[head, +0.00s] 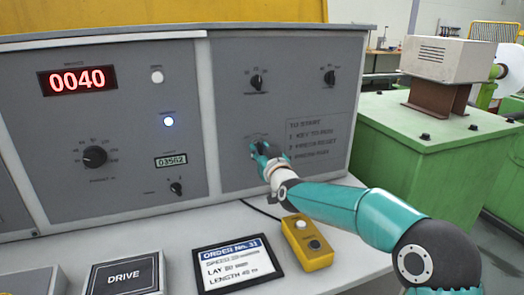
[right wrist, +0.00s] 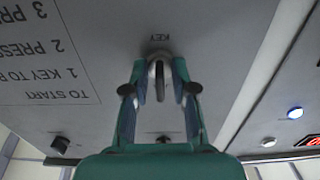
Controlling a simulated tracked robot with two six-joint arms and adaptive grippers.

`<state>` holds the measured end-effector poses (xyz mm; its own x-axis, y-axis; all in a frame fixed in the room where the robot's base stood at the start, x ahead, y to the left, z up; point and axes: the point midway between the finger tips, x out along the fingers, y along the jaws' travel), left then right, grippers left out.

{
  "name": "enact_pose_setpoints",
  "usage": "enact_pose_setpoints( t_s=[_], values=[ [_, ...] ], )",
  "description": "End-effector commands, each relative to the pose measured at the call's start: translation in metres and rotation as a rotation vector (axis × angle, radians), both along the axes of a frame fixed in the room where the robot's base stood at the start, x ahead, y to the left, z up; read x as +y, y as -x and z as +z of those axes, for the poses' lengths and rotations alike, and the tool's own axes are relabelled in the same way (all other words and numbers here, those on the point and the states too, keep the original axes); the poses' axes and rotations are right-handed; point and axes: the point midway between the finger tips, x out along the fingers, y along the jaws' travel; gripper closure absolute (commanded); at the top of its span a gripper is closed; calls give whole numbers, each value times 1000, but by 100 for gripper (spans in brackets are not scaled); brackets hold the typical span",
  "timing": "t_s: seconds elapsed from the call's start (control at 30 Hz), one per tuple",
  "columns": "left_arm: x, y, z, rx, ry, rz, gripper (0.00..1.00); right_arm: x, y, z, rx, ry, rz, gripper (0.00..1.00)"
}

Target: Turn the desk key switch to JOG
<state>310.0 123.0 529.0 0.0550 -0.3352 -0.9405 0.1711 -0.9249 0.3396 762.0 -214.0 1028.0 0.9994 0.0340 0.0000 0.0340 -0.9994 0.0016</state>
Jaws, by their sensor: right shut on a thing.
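The key switch sits on the right panel of the grey desk; in the head view my right gripper (head: 259,152) covers it. In the right wrist view, which is upside down, the key (right wrist: 160,82) stands between the two fingertips of my right gripper (right wrist: 161,68), below a "KEY" label (right wrist: 160,38). The gripper is shut on the key, whose flat grip looks upright in that view. The position marks around the switch are too small or hidden, so I cannot tell which one the key points at. My left gripper is not in view.
A printed start instruction (head: 318,140) is right of the switch. Two knobs (head: 257,82) (head: 329,77) sit above it. The left panel has a red "0040" display (head: 77,80).

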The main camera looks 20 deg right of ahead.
Motion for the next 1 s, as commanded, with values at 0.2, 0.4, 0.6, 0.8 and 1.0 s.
enact_pose_setpoints(
  t_s=[0.2, 0.4, 0.6, 0.8, 1.0],
  values=[
    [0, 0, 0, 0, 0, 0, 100, 0, 0, -3, 6, -1, 1, 70],
    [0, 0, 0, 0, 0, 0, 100, 0, 0, -2, 4, -1, 1, 67],
    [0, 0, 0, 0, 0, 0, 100, 0, 2, -1, 2, -1, 1, 67],
    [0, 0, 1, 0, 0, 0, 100, 0, 19, 0, 2, -1, 1, 67],
    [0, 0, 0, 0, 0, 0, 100, -2, 54, -1, 3, -1, 1, 67]
  ],
)
